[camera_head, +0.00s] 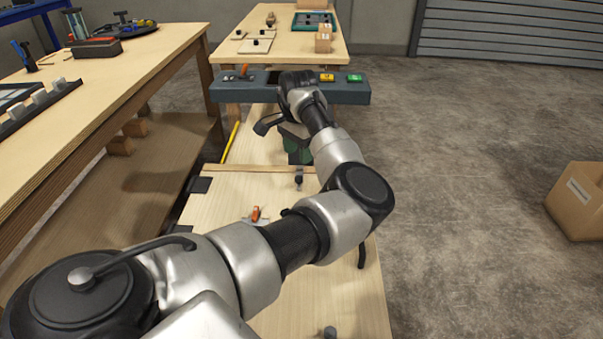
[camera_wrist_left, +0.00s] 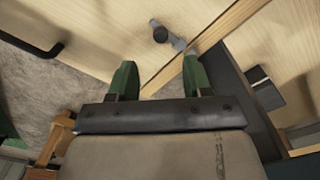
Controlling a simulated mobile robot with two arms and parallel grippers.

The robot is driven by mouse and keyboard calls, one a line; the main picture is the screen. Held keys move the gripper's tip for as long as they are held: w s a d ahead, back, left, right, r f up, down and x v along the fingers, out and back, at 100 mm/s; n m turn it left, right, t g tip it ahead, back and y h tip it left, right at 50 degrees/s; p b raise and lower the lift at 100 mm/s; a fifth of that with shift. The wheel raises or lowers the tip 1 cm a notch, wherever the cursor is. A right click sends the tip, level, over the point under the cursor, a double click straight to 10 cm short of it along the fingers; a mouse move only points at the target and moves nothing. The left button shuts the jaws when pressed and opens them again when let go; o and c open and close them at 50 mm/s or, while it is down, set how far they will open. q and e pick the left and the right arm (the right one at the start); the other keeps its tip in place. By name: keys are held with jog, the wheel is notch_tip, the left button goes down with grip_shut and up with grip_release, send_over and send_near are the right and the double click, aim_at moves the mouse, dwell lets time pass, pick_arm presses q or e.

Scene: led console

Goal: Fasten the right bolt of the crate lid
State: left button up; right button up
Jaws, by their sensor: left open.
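The crate lid (camera_head: 225,192) is a pale wooden panel below my left arm. A bolt with a dark round knob (camera_head: 299,181) sits near its far edge; in the left wrist view the bolt's grey metal part (camera_wrist_left: 178,42) lies close to the wooden strip at the lid's edge. I cannot tell whether its rod is seated. Another grey knob (camera_head: 330,332) shows at the near end, cut by the frame. My left gripper (camera_head: 299,153) has green fingers, spread apart and empty, just beyond the far bolt; the wrist view shows the gap between its fingertips (camera_wrist_left: 160,78). My right gripper is out of view.
An orange-handled latch (camera_head: 256,214) sits on the lid, partly beside my arm. A black handle (camera_head: 361,257) is on the right side. A blue-grey console (camera_head: 345,93) stands beyond. A long workbench (camera_head: 130,75) is at left. Open floor (camera_head: 470,200) lies right, with a cardboard box (camera_head: 580,200).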

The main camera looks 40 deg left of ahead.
aim_at(299, 178)
pick_arm(q)
notch_tip(299, 178, down, 7)
jog(key=shift+r+b, duration=0.2)
jog(key=shift+b, duration=0.35)
jog(key=shift+f, duration=0.75)
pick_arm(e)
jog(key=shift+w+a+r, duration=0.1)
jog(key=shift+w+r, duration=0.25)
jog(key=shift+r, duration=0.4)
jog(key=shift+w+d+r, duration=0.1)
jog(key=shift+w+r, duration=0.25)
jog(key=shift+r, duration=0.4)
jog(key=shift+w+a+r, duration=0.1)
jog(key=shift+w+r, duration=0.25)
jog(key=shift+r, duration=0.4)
pick_arm(q)
jog(key=shift+c, duration=0.2)
grip_shut()
